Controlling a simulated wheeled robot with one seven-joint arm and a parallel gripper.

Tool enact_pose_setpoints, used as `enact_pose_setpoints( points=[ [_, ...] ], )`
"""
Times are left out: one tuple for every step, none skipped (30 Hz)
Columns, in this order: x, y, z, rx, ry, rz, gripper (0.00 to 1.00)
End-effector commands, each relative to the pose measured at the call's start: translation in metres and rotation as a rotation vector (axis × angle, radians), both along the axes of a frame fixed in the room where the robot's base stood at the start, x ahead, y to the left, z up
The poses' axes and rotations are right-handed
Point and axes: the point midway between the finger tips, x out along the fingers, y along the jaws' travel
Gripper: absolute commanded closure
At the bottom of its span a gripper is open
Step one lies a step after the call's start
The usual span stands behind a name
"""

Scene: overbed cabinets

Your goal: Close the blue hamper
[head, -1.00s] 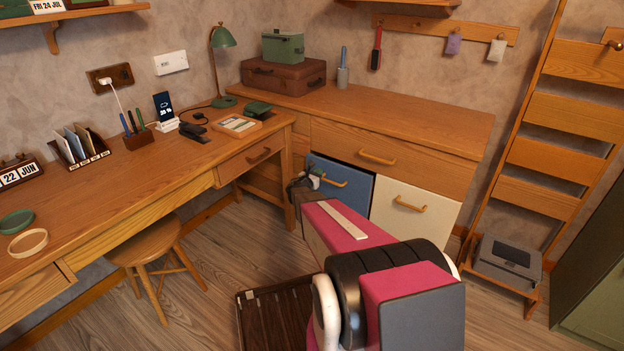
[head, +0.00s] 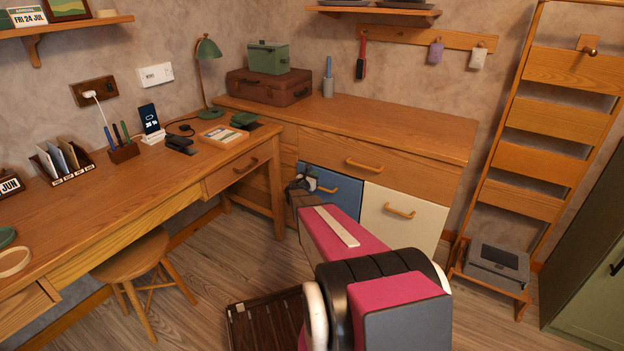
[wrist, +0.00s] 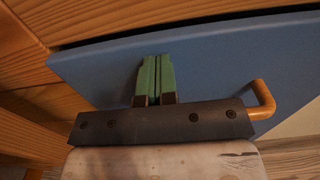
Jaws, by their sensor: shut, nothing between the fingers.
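The blue hamper (head: 344,190) is a tilt-out front with an orange-brown wooden handle (head: 326,188), low in the wooden cabinet, left of a cream front. My arm hides its lower part in the head view. In the wrist view the blue front (wrist: 215,75) fills the middle, its handle (wrist: 263,100) at the right. A dark gap shows above its top edge, and its left corner stands out past the wood, so it is slightly ajar. My gripper (wrist: 155,62) has its green fingers together and empty, in front of the blue panel left of the handle; contact cannot be told.
The cream front (head: 400,214) beside it looks shut, as does the wide drawer (head: 385,160) above. A desk (head: 130,190) and stool (head: 135,262) stand at left. A slatted dark item (head: 265,325) lies on the floor near my arm. A ladder shelf (head: 530,150) stands at right.

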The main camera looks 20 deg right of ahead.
Motion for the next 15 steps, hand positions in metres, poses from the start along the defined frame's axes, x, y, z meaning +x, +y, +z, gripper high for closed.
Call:
enact_pose_setpoints(
  points=[
    [0.010,-0.009,-0.002,0.000,0.000,-0.001,1.00],
    [0.013,-0.013,-0.001,-0.001,-0.001,-0.001,1.00],
    [0.015,-0.017,-0.001,-0.001,-0.001,-0.001,1.00],
    [0.016,-0.019,-0.001,-0.001,-0.001,-0.001,1.00],
    [0.017,-0.021,0.000,-0.001,-0.001,-0.001,1.00],
    [0.017,-0.021,0.000,-0.001,-0.001,0.000,1.00],
    [0.017,-0.021,0.000,-0.001,-0.001,0.000,1.00],
    [0.017,-0.021,0.000,-0.001,-0.001,0.000,1.00],
    [0.017,-0.021,0.000,-0.002,-0.001,-0.001,1.00],
    [0.017,-0.022,0.000,-0.002,-0.001,-0.001,1.00],
    [0.018,-0.022,0.000,-0.002,-0.001,-0.001,1.00],
    [0.018,-0.022,0.000,-0.002,-0.001,-0.001,1.00],
    [0.018,-0.022,0.000,-0.002,-0.001,-0.002,1.00],
    [0.018,-0.022,0.001,-0.002,-0.002,-0.002,1.00],
    [0.018,-0.022,0.001,-0.002,-0.002,-0.002,1.00]
  ],
)
